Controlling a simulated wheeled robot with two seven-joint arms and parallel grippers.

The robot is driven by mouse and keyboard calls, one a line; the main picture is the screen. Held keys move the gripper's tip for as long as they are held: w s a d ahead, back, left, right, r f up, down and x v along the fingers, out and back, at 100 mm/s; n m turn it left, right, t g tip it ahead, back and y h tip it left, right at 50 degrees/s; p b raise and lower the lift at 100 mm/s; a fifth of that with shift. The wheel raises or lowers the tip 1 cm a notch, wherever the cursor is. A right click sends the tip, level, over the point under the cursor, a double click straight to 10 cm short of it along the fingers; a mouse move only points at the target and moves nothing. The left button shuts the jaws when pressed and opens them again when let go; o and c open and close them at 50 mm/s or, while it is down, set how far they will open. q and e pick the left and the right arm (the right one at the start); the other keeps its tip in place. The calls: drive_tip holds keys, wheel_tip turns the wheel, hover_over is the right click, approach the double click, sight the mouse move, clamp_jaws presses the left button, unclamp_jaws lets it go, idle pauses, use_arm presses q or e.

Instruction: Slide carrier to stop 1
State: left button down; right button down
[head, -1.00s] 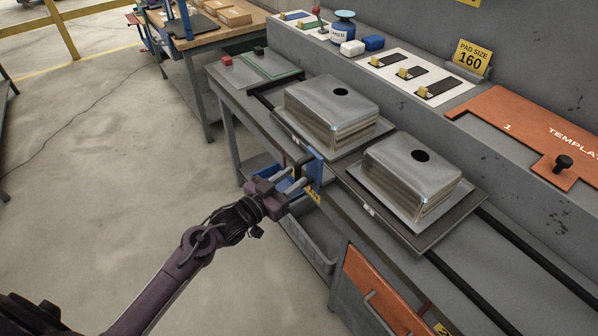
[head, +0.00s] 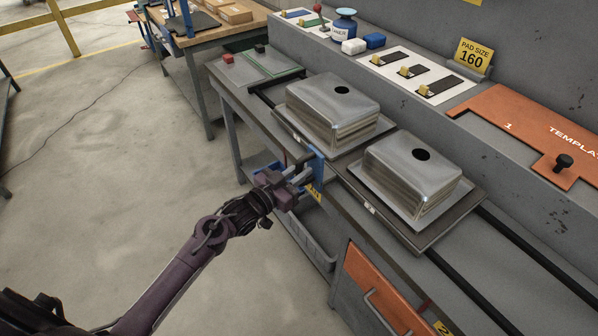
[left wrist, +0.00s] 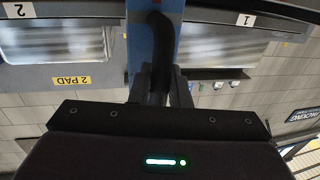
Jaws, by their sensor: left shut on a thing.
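The carrier (head: 432,246) is a dark flat frame on black rails along the bench, bearing two upturned steel sinks, a left one (head: 330,100) and a right one (head: 425,165). A blue upright plate (head: 317,163) stands at its front edge between the sinks. My left gripper (head: 300,176) is at this plate, in front of the bench. In the left wrist view, its fingers (left wrist: 168,90) are shut on a black handle (left wrist: 160,50) by the blue plate (left wrist: 139,40). Tags "2" (left wrist: 18,10) and "1" (left wrist: 246,19) show upside down there. My right gripper is out of view.
An orange template plate (head: 540,135) with a black knob lies at the back right. An orange door (head: 375,290) and a grey bin (head: 308,240) are below the bench. Black rails (head: 530,265) run clear to the right of the carrier. Open floor lies left.

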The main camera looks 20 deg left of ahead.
use_arm(q)
drive_tip(key=shift+w+a, duration=0.3)
drive_tip(key=shift+a, duration=0.1)
drive_tip(key=w+a+b, duration=0.9)
drive_tip(key=w+a, duration=0.1)
drive_tip(key=a, duration=0.3)
drive_tip(key=shift+w+a+r, duration=0.15)
drive_tip(key=shift+w+a, duration=0.1)
drive_tip(key=shift+a, duration=0.1)
drive_tip(key=c, duration=1.6)
unclamp_jaws()
drive_tip(key=shift+a, duration=0.1)
drive_tip(key=shift+c, duration=0.2)
drive_tip(key=shift+o, duration=1)
drive_tip(key=shift+w, duration=0.15)
